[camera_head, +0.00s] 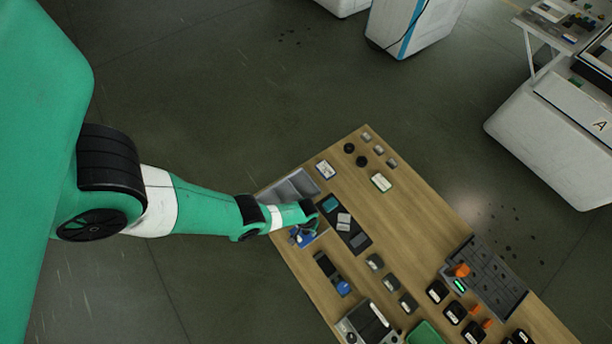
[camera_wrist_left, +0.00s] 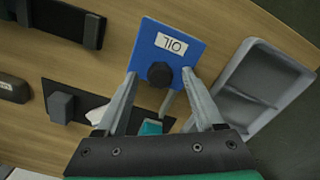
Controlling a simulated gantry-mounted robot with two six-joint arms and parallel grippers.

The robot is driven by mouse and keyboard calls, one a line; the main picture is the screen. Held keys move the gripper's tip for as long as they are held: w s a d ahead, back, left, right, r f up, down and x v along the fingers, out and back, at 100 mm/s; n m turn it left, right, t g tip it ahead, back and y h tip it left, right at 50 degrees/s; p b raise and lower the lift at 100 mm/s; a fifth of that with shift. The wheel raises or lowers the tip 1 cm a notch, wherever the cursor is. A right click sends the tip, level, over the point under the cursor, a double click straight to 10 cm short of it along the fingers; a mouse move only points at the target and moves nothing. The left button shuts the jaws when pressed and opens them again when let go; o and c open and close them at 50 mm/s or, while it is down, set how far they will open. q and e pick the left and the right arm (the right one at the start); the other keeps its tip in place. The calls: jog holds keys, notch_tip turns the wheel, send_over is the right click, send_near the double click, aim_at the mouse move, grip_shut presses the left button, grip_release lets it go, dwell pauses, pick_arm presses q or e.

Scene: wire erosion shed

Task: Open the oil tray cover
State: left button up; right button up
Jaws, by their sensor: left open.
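The oil tray cover (camera_wrist_left: 188,30) is a blue square plate with a white label reading "OIL" and a round black knob (camera_wrist_left: 160,74). In the head view only a small blue part of the cover (camera_head: 307,238) shows beside my wrist. My left gripper (camera_wrist_left: 159,76) is open, with one fingertip on each side of the knob and a gap to it. I cannot tell how high the fingertips are above the cover. What lies under the cover is hidden. My right gripper is not in view.
A grey divided tray (camera_wrist_left: 271,67) stands close beside the cover. A dark mat (camera_head: 352,238) with small items lies near my gripper. A black device (camera_head: 326,266) is on the other side. The wooden table (camera_head: 415,225) holds several blocks farther right.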

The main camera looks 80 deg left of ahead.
pick_arm(q)
grip_shut()
dwell(1.4)
